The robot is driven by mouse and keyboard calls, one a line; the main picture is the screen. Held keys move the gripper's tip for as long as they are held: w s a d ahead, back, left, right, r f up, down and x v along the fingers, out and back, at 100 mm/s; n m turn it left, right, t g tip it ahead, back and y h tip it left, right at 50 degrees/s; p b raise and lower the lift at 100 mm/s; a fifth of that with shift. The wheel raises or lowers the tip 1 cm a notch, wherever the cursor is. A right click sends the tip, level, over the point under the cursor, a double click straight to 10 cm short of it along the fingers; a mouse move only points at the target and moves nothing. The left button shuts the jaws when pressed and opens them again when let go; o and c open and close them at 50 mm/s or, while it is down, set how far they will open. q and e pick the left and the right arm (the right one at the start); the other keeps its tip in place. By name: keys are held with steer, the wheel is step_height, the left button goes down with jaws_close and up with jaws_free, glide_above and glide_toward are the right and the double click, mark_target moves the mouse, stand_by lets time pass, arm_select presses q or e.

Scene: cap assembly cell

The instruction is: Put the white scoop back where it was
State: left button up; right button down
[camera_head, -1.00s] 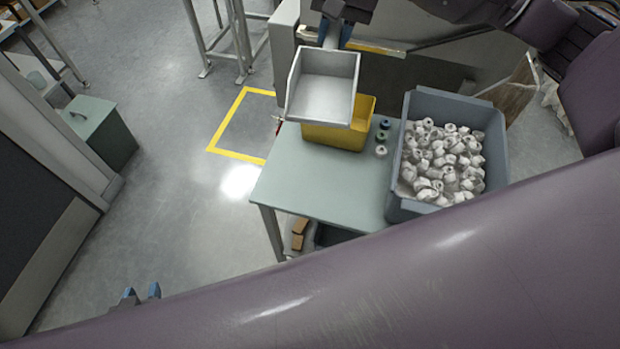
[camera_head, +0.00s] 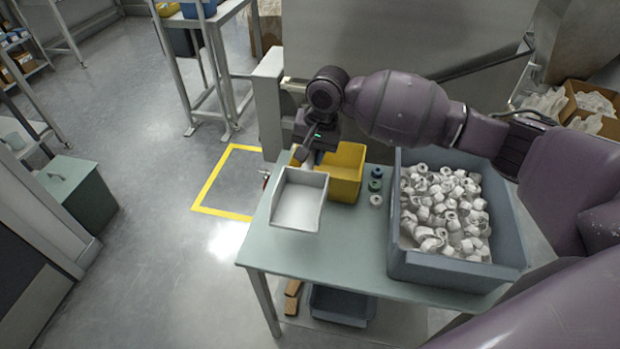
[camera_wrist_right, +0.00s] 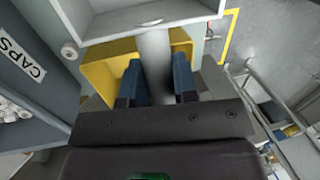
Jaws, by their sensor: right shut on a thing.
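The white scoop (camera_head: 299,202) is an open, box-shaped pan with a handle. In the head view it is at the left end of the green table (camera_head: 350,258), left of and partly in front of the yellow bin (camera_head: 347,172). I cannot tell whether it touches the table. My right gripper (camera_head: 307,155) is behind the scoop and shut on its handle. In the right wrist view the handle lies between the blue fingers (camera_wrist_right: 157,78), with the scoop's pan (camera_wrist_right: 145,20) beyond them and the yellow bin (camera_wrist_right: 103,68) alongside. My left gripper is out of view.
A grey bin (camera_head: 455,272) full of white caps stands on the table's right; its CAPS label (camera_wrist_right: 24,62) shows in the wrist view. Several small caps (camera_head: 376,186) stand between the bins. A grey machine panel (camera_head: 390,45) is behind. The table's front middle is clear.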

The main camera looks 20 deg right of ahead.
mark_target(311, 179)
step_height(311, 179, down, 2)
steer(key=shift+f, duration=0.1)
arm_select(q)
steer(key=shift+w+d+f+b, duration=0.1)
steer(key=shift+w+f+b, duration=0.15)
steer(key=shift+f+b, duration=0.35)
arm_select(e)
step_height(311, 179, down, 5)
steer(key=shift+f, duration=0.15)
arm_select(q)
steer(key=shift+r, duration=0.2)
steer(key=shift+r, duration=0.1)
arm_select(e)
steer(key=shift+f, duration=0.5)
steer(key=c, duration=0.9)
jaws_free()
